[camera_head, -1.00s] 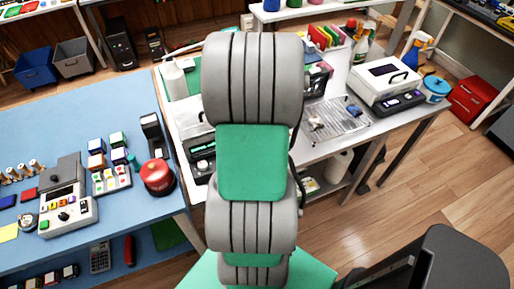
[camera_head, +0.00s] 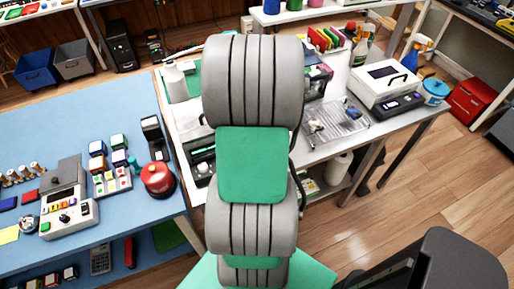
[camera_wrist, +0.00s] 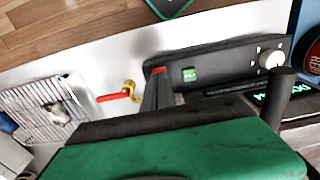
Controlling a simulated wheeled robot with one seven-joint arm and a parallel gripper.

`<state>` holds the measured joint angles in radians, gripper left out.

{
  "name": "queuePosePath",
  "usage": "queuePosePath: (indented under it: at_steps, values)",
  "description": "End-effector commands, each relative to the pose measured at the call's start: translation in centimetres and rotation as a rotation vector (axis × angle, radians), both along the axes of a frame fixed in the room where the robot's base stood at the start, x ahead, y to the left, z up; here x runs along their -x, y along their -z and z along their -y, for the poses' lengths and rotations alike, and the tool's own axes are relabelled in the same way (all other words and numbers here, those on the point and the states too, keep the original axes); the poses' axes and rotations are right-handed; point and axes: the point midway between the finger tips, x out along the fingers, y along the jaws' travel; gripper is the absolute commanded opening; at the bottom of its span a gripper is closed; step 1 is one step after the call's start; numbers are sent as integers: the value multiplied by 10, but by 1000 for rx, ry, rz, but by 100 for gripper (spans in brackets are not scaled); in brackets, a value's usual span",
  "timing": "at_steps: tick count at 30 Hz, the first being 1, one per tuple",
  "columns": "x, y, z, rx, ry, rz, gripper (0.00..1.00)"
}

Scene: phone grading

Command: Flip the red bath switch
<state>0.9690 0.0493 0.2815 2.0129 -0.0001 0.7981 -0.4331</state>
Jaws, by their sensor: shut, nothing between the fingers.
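The red bath switch (camera_wrist: 159,70) shows in the wrist view as a small red patch on the black front panel (camera_wrist: 225,62), largely hidden behind my fingertips. My gripper (camera_wrist: 157,76) is shut and empty, with its tips at or right in front of that patch; I cannot tell whether they touch it. The switch's position cannot be read. A green switch (camera_wrist: 190,75) sits just right of it, and a white knob (camera_wrist: 271,59) is farther right. In the head view my arm hides the gripper and the red switch.
A red-handled brass valve (camera_wrist: 128,92) is close left of my fingers. A metal rack tray (camera_wrist: 45,108) lies farther left. In the head view, a blue bench (camera_head: 75,135) with a red button (camera_head: 157,177) stands left. A white case (camera_head: 384,82) stands right.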

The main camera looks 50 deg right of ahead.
Motion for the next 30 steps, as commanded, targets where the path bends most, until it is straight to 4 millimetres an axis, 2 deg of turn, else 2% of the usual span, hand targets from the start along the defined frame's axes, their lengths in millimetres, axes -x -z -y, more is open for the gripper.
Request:
queuePosePath:
  at_steps: [1, 15, 30]
  values:
    - [0, -9, 0, 1, 0, 1, 0]
    - [0, -53, 0, 0, 0, 0, 0]
    - [0, -54, 0, 0, 32, 0, 0]
